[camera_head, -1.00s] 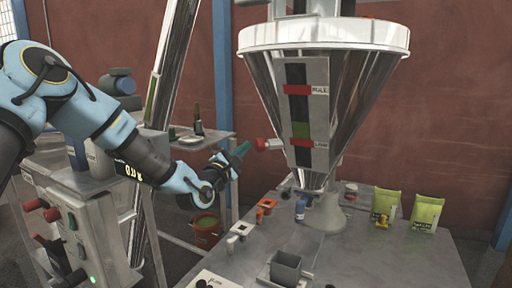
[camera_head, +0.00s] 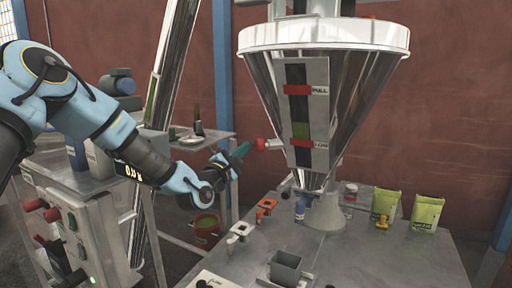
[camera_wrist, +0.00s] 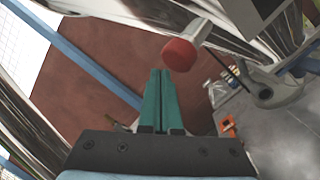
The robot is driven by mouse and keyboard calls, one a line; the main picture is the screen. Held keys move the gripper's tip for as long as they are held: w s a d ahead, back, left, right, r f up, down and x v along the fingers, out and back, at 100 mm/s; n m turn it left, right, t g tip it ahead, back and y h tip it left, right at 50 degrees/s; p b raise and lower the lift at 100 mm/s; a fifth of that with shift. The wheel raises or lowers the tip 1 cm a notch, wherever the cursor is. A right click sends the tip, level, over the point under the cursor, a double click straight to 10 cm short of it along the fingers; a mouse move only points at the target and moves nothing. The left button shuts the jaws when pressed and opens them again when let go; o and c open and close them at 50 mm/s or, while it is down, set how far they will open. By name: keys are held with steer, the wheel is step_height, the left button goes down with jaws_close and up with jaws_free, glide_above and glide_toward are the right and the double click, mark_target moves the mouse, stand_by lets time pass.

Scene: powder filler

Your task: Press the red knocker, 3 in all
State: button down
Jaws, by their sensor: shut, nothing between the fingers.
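The red knocker (camera_head: 260,144) is a red round cap on a short metal stem at the left side of the steel hopper (camera_head: 348,80). It also shows in the wrist view (camera_wrist: 179,55), just past the fingertips and slightly right of them. My gripper (camera_head: 243,150) has green fingers and points at the knocker from the left. The fingers are closed together with nothing between them, as the wrist view (camera_wrist: 159,75) shows. In the head view a small gap seems to lie between the fingertips and the red cap; contact is not clear.
Below the hopper is a grey table with a small grey box (camera_head: 285,268), an orange part (camera_head: 266,208) and two green bags (camera_head: 386,204). A control panel (camera_head: 88,225) with red knobs stands at the left. A shiny slanted tube rises behind my arm.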

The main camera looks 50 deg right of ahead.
steer(key=shift+d, duration=0.1)
stand_by(0.7)
steer(key=shift+s+d+b, duration=0.2)
steer(key=shift+d+b, duration=0.05)
steer(key=shift+b, duration=0.05)
steer(key=shift+s+d, duration=0.55)
steer(key=shift+d, duration=0.3)
stand_by(1.2)
steer(key=shift+w+a+b, duration=0.1)
steer(key=shift+b, duration=0.2)
steer(key=shift+w+a, duration=0.3)
steer(key=shift+a, duration=0.25)
steer(key=shift+w+a, duration=0.3)
steer(key=shift+a, duration=0.25)
steer(key=shift+w+a, duration=0.1)
steer(key=shift+w+a, duration=0.4)
steer(key=shift+a, duration=0.3)
steer(key=shift+w+a, duration=0.4)
steer(key=shift+a, duration=0.3)
steer(key=shift+w+a, duration=0.4)
steer(key=shift+a, duration=0.3)
steer(key=shift+b, duration=0.3)
stand_by(0.5)
